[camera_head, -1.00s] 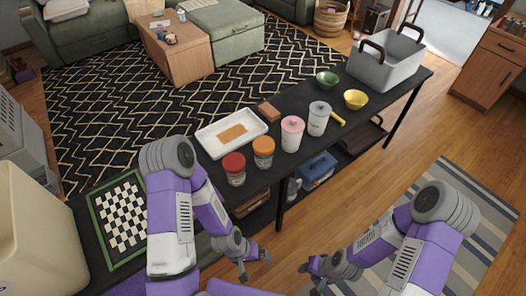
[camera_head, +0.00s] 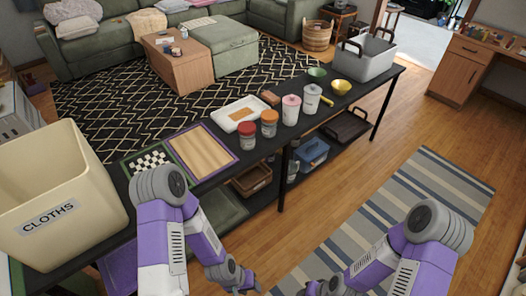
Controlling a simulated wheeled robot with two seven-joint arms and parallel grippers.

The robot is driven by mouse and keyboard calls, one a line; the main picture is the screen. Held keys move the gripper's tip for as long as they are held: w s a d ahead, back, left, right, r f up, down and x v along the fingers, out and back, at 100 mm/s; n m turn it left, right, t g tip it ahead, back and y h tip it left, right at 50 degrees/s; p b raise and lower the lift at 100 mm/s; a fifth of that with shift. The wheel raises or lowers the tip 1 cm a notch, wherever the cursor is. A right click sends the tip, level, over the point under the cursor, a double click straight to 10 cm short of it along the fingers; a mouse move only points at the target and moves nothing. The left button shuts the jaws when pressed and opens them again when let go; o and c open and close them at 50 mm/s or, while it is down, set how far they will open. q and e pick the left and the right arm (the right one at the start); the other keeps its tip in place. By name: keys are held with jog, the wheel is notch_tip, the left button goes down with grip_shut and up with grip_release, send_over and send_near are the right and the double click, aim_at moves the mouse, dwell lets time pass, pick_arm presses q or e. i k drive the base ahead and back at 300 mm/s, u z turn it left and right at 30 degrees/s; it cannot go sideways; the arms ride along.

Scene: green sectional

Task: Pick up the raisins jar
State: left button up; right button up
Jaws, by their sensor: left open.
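A jar with a red lid (camera_head: 247,136) and a jar with an orange lid (camera_head: 269,123) stand upright side by side on the black table. Their labels are too small to read, so I cannot tell which holds raisins. My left gripper (camera_head: 246,288) is open and empty, low in front of the table and well apart from the jars. My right gripper (camera_head: 308,290) is at the bottom edge, partly cut off, and its jaws are unclear.
On the black table are a white tray (camera_head: 222,123), a wooden board (camera_head: 190,158), a checkerboard (camera_head: 150,160), pink (camera_head: 291,111) and white (camera_head: 312,99) canisters, bowls and a grey basket (camera_head: 368,60). A CLOTHS bin (camera_head: 85,190) stands at left. The floor at right is open.

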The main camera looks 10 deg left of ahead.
aim_at(268, 130)
jog(key=z, duration=0.75)
jog(key=i, duration=1.1)
jog(key=u, duration=0.45)
